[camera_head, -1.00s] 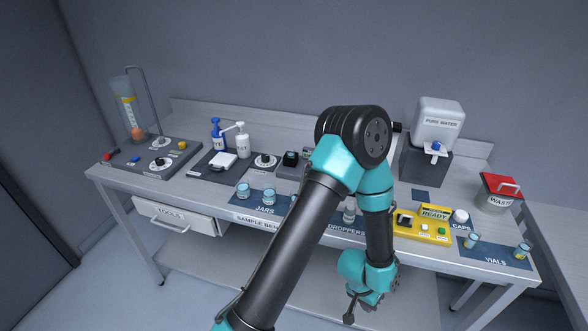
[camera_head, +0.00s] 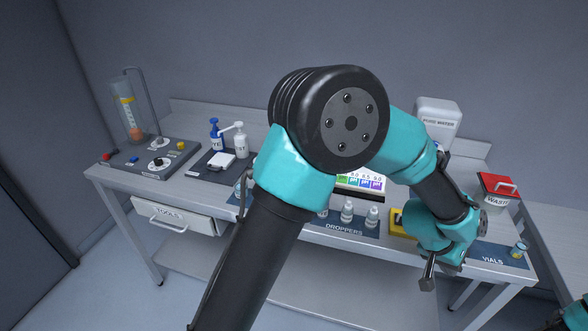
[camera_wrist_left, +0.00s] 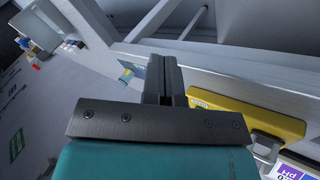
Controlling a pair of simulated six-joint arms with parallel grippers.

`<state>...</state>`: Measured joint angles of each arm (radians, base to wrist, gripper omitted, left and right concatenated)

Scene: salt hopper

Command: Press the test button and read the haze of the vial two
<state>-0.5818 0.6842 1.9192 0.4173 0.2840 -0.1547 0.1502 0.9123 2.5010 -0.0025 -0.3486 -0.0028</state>
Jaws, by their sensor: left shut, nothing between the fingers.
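The yellow tester (camera_head: 397,222) stands at the front of the bench, mostly hidden behind my left arm; its buttons and display do not show in the head view. In the left wrist view the yellow tester (camera_wrist_left: 240,110) lies right of my fingers, its button not visible. One vial (camera_head: 518,249) stands on the vials mat (camera_head: 480,255) at the right; the other is hidden by the arm. My left gripper (camera_head: 428,284) is shut and empty, apart from the tester, in front of the bench edge; its fingers (camera_wrist_left: 162,75) show in the wrist view. My right gripper does not show.
The waste bin (camera_head: 497,192) and pure water dispenser (camera_head: 437,118) are at the right. Part of my other arm (camera_head: 572,316) shows in the lower right corner.

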